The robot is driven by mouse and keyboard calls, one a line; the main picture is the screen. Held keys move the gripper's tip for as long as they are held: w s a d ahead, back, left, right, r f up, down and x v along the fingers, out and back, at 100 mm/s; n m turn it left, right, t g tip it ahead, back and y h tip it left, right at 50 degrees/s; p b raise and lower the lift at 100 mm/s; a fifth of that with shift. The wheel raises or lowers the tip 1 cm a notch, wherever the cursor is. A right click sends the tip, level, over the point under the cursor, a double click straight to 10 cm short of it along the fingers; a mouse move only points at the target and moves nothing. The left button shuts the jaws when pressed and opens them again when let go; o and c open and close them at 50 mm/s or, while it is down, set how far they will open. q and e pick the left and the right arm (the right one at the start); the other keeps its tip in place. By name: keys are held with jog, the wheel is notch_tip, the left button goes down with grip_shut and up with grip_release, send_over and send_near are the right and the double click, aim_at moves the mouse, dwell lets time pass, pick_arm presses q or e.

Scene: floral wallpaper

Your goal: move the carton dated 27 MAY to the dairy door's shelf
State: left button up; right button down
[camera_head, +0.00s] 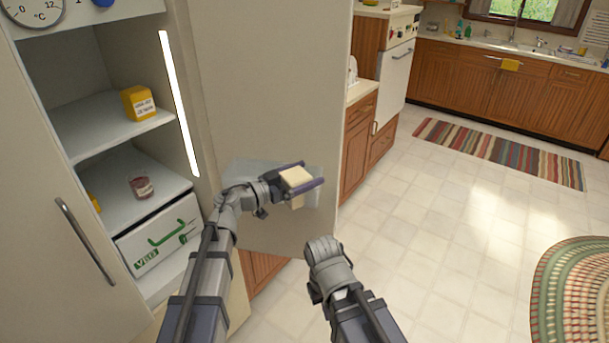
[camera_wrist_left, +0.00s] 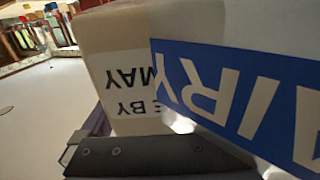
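A cream carton (camera_head: 297,178) is between the fingers of my left gripper (camera_head: 312,173), in front of the open fridge door. In the left wrist view the carton (camera_wrist_left: 112,40) shows a white label, upside down, reading "BY" and "MAY"; the day number is not visible. Close beside it is the dairy door's shelf (camera_wrist_left: 285,55), with a blue band partly reading "AIRY". In the head view a pale translucent bin (camera_head: 240,168) on the door lies behind my left gripper. I cannot tell whether the carton touches the shelf. My right gripper (camera_head: 322,246) is low, its fingers not clear.
The fridge's upper shelf (camera_head: 95,130) holds a yellow labelled carton (camera_head: 138,103). A small dark-red jar (camera_head: 141,187) stands on the shelf below, above a white drawer (camera_head: 160,240) marked VEG. Open tiled floor (camera_head: 440,230) lies to the right.

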aim_at(284, 181)
pick_arm(q)
jog(key=shift+r+p, duration=0.25)
jog(key=shift+p, duration=0.05)
jog(key=v, duration=1.2)
jog(key=shift+f, duration=0.1)
